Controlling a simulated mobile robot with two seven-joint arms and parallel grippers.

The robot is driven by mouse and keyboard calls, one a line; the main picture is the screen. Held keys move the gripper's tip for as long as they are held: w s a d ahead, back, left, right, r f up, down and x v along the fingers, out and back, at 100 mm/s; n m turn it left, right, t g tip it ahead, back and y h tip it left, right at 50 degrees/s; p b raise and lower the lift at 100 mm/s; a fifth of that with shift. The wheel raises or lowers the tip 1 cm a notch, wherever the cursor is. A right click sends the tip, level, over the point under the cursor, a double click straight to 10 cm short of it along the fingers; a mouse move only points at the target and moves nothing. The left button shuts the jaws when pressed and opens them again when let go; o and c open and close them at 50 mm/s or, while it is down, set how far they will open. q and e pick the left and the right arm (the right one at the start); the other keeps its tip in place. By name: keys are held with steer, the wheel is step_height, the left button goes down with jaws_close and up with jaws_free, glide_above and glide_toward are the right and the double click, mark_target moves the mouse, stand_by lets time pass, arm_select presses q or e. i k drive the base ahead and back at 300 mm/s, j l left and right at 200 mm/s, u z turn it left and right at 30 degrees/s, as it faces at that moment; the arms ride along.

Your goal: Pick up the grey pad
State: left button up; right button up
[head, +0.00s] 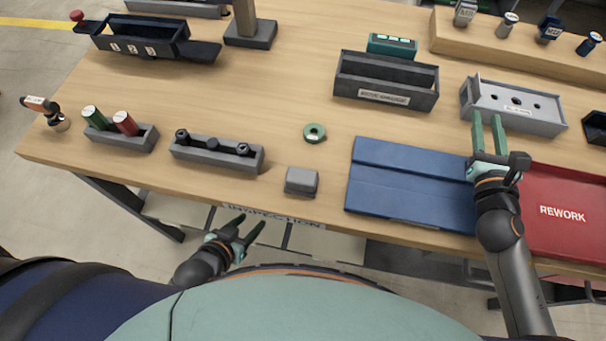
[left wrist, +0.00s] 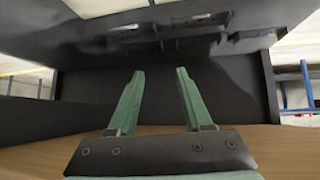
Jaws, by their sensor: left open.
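The grey pad (head: 301,181) is a small light-grey block with rounded edges. It lies near the table's front edge, left of the blue mat, and does not show clearly in the left wrist view. My left gripper (head: 252,221) is at the table's front edge, left of and nearer to me than the pad, apart from it. Its green fingers (left wrist: 160,95) are spread and empty in the left wrist view. My right gripper (head: 488,122) is over the right side of the blue mat, fingers apart, with nothing seen between them, well right of the pad.
A grey rack with dark bolts (head: 217,153) stands left of the pad. A green ring (head: 314,133) lies behind it. The blue mat (head: 405,190) and red REWORK tray (head: 565,215) are to the right. Bare wood surrounds the pad. Dark surfaces fill the left wrist view.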

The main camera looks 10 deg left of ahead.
mark_target(298, 181)
steer(key=k, duration=1)
steer(key=i+l, duration=0.2)
steer(key=i, duration=0.2)
